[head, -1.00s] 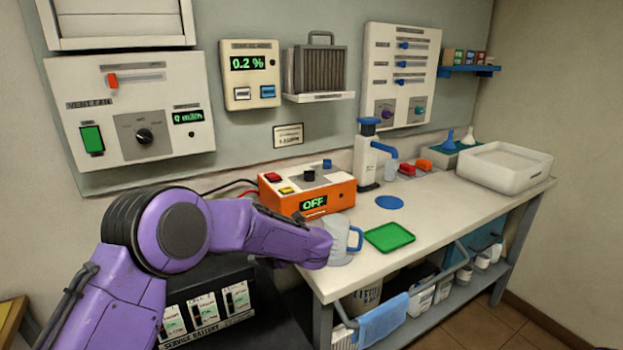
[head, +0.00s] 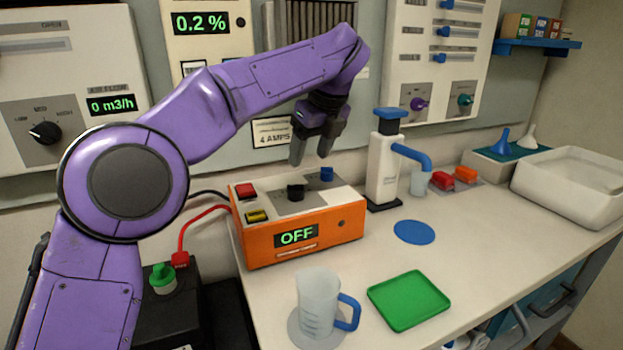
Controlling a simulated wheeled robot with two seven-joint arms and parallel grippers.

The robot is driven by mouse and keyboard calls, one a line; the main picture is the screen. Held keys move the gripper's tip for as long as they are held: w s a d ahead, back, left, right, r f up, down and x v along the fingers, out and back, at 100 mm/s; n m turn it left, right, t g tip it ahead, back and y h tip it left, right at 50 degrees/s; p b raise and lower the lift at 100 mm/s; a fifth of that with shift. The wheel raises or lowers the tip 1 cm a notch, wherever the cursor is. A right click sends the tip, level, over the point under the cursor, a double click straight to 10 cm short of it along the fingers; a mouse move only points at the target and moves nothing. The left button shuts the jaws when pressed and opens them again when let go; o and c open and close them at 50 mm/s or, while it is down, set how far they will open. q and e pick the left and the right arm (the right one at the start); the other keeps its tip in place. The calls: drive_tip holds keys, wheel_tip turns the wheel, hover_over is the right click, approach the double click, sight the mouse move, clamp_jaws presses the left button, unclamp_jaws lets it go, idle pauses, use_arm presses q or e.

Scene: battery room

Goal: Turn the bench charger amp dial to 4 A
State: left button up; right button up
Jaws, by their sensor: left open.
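The orange bench charger (head: 345,236) stands on the bench with its green display reading OFF. On its sloped top are a black dial (head: 295,192), a blue knob (head: 327,174), a red button (head: 245,190) and a yellow switch (head: 257,216). The dial's scale is too small to read. My left gripper (head: 312,162) points down above the charger's top, its two dark fingers apart and empty, over the area of the black dial and blue knob and not visibly touching either. A wall placard (head: 272,133) reading 4 AMPS is partly hidden by my arm. My right gripper is not in view.
A measuring jug (head: 318,300) and a green tray (head: 408,300) stand in front of the charger. A white pump dispenser (head: 382,165) stands to its right. A red cable (head: 196,221) runs from the charger's left. Bench space right of the blue disc (head: 414,232) is clear.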

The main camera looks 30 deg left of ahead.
sight(297, 186)
use_arm(q)
drive_tip(key=f, duration=0.1)
drive_tip(key=s+a+f+b, duration=0.1)
drive_tip(key=a+f, duration=0.1)
drive_tip(key=f, duration=0.1)
drive_tip(key=shift+s, duration=0.3)
drive_tip(key=f, duration=0.1)
drive_tip(key=w+a+f, duration=0.1)
drive_tip(key=f, duration=0.1)
drive_tip(key=w+f+b, duration=0.1)
drive_tip(key=f, duration=0.1)
drive_tip(key=shift+w+a, duration=0.15)
drive_tip(key=shift+a, duration=0.1)
drive_tip(key=shift+s+r, duration=0.15)
drive_tip(key=shift+s, duration=0.2)
drive_tip(key=shift+w, duration=0.1)
drive_tip(key=c, duration=1)
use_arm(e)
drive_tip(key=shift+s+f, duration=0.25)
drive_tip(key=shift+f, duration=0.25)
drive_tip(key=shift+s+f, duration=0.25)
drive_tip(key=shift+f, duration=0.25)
